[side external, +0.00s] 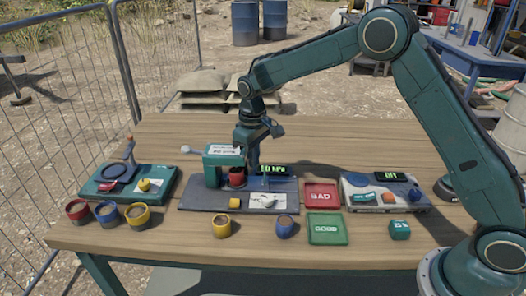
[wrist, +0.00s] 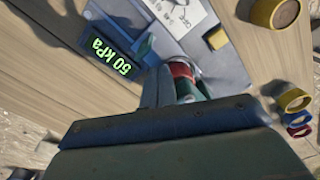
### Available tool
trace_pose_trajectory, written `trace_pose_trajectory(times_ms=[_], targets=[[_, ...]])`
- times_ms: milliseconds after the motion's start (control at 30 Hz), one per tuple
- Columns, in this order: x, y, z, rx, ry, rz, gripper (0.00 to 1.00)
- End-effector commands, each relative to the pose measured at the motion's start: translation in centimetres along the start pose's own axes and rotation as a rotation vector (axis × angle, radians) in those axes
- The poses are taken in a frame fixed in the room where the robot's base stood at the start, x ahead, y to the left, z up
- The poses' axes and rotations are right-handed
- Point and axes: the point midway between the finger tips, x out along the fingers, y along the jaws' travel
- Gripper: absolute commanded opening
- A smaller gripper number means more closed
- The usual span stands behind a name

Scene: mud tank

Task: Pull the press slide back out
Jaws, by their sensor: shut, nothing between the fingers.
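The press (side external: 222,158) is a green block with a white label, standing on a dark base plate (side external: 205,197) in the middle of the table. A red cup (side external: 237,176) sits at its right side; the red cup also shows in the wrist view (wrist: 181,70). I cannot clearly tell the slide from the press. My gripper (side external: 254,168) points down just right of the press and cup, shut and empty. In the wrist view its fingers are beside the red cup; I cannot tell whether they touch. A green-lit display (wrist: 108,46) reads 50 kPa.
A yellow block (side external: 235,203) and a white card (side external: 262,201) lie on the base plate's front. Red BAD (side external: 321,195) and green GOOD (side external: 327,228) trays stand right. Several coloured cups line the front left. Another station with a display (side external: 391,177) is at right.

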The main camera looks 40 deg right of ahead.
Motion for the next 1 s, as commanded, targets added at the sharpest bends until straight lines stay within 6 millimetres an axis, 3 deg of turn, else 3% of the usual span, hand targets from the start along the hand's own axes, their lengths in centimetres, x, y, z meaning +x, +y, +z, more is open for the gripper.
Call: trace_pose_trajectory(times_ms=[533, 1000], targets=[[1.9, 0.0, 0.1, 0.000, -0.002, 0.000, 0.00], [2.0, 0.0, 0.1, 0.000, -0.001, 0.000, 0.00]])
